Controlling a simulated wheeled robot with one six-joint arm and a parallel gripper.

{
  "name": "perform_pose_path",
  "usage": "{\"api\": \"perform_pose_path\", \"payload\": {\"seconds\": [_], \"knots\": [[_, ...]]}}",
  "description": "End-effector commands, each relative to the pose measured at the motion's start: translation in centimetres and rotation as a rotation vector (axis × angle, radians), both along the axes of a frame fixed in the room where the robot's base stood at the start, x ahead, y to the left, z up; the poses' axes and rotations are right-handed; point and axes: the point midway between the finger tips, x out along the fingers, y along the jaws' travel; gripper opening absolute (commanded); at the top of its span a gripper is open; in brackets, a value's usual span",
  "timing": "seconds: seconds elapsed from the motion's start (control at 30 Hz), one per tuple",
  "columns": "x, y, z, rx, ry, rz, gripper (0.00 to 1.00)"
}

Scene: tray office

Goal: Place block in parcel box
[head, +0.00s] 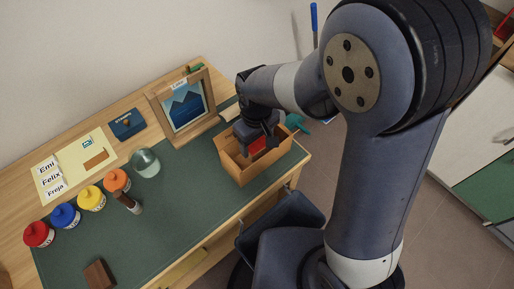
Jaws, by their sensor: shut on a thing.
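The parcel box (249,174) is an open brown cardboard box at the right end of the green desk mat. My gripper (257,144) points down over the box's opening, at its back right part. It is shut on a red block (257,147), of which only a small part shows between the fingers and the box wall. I cannot tell whether the block touches the box floor. A dark brown wooden block (100,274) lies apart on the mat's near left.
Red (38,234), blue (65,216), yellow (91,198) and orange (117,180) jars stand at left. A glass (146,163), a brown bottle (128,202) and a framed picture (184,107) are left of the box. The middle of the green mat (180,215) is clear.

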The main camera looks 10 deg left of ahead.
Motion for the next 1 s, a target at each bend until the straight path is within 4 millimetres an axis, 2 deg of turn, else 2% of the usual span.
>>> {"api": "perform_pose_path", "payload": {"seconds": [0.3,0.73,0.77,1.0], "knots": [[0.0,0.0,-3.8,-0.001,0.001,-0.001,0.38],[0.0,0.0,-4.6,0.002,-0.001,-0.001,0.38],[0.0,0.0,-4.6,0.002,-0.001,-0.001,0.65],[0.0,0.0,-4.5,0.002,-0.001,-0.001,0.85]]}}
